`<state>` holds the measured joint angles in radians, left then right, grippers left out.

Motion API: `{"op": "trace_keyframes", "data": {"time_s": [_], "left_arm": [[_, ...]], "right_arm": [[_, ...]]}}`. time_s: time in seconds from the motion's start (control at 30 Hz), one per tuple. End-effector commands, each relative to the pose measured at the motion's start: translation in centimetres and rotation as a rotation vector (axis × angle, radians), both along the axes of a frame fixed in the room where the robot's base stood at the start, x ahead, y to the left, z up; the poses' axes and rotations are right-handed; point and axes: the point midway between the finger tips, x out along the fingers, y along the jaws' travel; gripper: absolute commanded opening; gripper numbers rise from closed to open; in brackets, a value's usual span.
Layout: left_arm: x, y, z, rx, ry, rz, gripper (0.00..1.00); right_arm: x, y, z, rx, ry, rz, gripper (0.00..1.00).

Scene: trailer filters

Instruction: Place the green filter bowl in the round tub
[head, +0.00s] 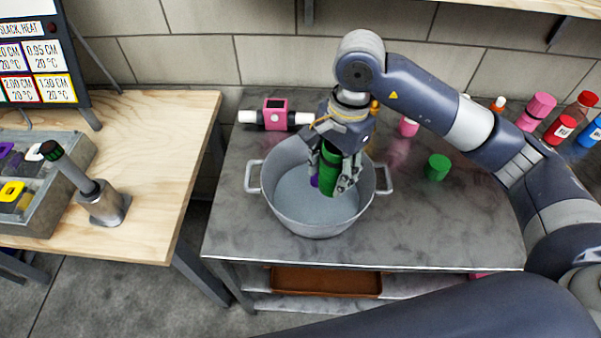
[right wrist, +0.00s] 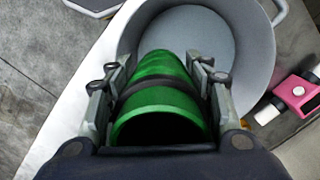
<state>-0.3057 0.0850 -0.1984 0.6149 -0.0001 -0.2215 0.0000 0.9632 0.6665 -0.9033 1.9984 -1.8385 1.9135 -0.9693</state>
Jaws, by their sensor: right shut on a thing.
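The green filter bowl (head: 329,172) is a green cylinder with a dark band. My right gripper (head: 338,182) is shut on it and holds it over the round tub (head: 289,212), a grey metal pot with two side handles. The bowl also fills the middle of the right wrist view (right wrist: 160,95), between both fingers (right wrist: 158,88), with the tub (right wrist: 240,18) behind it. The bowl's lower end shows within the tub's rim in the head view; whether it touches the tub floor I cannot tell. A small purple thing (head: 315,181) shows beside it. My left gripper is not in view.
A green cap (head: 437,167) stands right of the tub on the grey metal table (head: 450,225). A pink and white filter housing (head: 275,116) lies behind the tub. Pink, red and blue bottles stand at the back right. A wooden bench (head: 160,150) with a grey tray is at left.

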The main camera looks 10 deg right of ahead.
Motion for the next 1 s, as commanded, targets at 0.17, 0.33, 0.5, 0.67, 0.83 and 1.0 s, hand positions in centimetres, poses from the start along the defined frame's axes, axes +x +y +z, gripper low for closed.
{"op": "trace_keyframes", "data": {"time_s": [0.17, 0.33, 0.5, 0.67, 0.83, 1.0], "left_arm": [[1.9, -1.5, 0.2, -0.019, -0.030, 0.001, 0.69], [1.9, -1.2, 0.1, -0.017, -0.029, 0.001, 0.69], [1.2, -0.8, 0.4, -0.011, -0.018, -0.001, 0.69], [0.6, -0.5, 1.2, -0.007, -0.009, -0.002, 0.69], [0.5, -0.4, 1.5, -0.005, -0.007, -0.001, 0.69], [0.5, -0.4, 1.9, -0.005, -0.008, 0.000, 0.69]], "right_arm": [[1.3, 1.3, -1.8, 0.015, 0.013, -0.323, 0.20], [2.0, 1.8, -3.4, 0.020, 0.017, -0.530, 0.20], [2.2, 2.0, -4.8, 0.019, 0.023, -0.611, 0.20], [2.2, 2.0, -7.8, 0.019, 0.026, -0.617, 0.20], [2.3, 2.0, -9.9, 0.021, 0.021, -0.614, 0.20], [2.2, 2.0, -11.3, 0.020, 0.021, -0.614, 0.20]]}}
